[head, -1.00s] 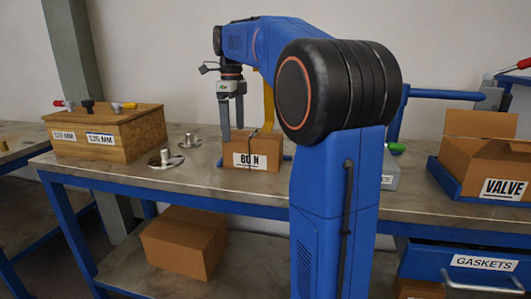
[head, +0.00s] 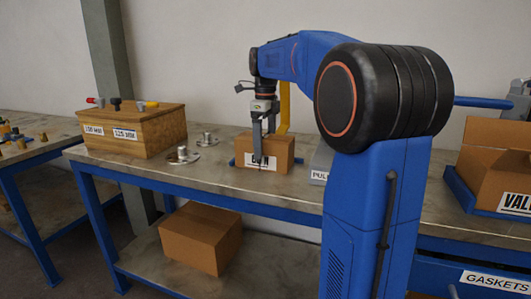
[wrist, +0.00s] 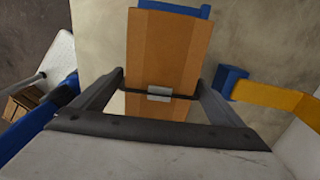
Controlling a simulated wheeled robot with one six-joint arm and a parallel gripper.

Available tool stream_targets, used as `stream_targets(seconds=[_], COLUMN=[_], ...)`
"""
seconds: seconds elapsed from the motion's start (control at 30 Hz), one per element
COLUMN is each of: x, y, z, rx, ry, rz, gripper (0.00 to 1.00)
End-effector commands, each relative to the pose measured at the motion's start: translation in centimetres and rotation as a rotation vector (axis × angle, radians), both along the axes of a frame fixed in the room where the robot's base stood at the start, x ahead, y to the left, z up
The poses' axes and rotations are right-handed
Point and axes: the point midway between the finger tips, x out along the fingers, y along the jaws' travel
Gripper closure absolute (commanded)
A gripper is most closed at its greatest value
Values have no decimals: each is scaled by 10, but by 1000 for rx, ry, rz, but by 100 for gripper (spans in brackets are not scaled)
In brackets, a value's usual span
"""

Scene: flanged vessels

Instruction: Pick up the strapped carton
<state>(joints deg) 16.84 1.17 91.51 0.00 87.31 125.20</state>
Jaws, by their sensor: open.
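The strapped carton (head: 281,156) is a brown box with a white label on its front, standing on the workbench (head: 220,172). In the wrist view the carton (wrist: 168,45) shows a dark strap across it with a pale buckle (wrist: 159,94). My gripper (head: 263,160) is open, with its fingers pointing down at the carton; the near finger covers part of the label. In the wrist view the fingers of my gripper (wrist: 160,85) lie on either side of the carton by the strap ends. Whether they touch it I cannot tell.
A wooden box (head: 150,138) with coloured-handled tools and metal flanged parts (head: 183,156) stand left of the carton. A yellow bar (wrist: 275,98) and blue piece (wrist: 229,82) are close on the right in the wrist view. An open VALVE carton (head: 490,165) stands right.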

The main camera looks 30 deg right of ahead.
Motion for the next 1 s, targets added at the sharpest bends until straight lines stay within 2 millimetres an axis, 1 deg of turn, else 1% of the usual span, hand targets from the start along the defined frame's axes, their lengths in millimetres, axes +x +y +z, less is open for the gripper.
stream_targets(seconds=[0.03,0.1,0.2,0.3,0.47,0.5,0.57,0.6,0.67,0.7,0.77,0.8,0.83,1.0], x=[-1,-1,0,0,0,0,0,0,0,0,0,0,0,0], y=[1,0,0,0,0,0,0,0,0,0,0,0,0,0], z=[-7,-16,-24,-27,-27,-27,-27,-27,-27,-27,-27,-27,-26,-26], rx=[1,1,1,0,0,0,0,0,0,0,0,0,-1,0], ry=[2,2,1,0,0,0,0,0,0,0,0,0,-2,-1], rz=[0,0,0,0,0,0,0,0,0,0,0,0,0,0], gripper=[8,8,8,8,8,10,25,34,48,58,72,82,83,83])
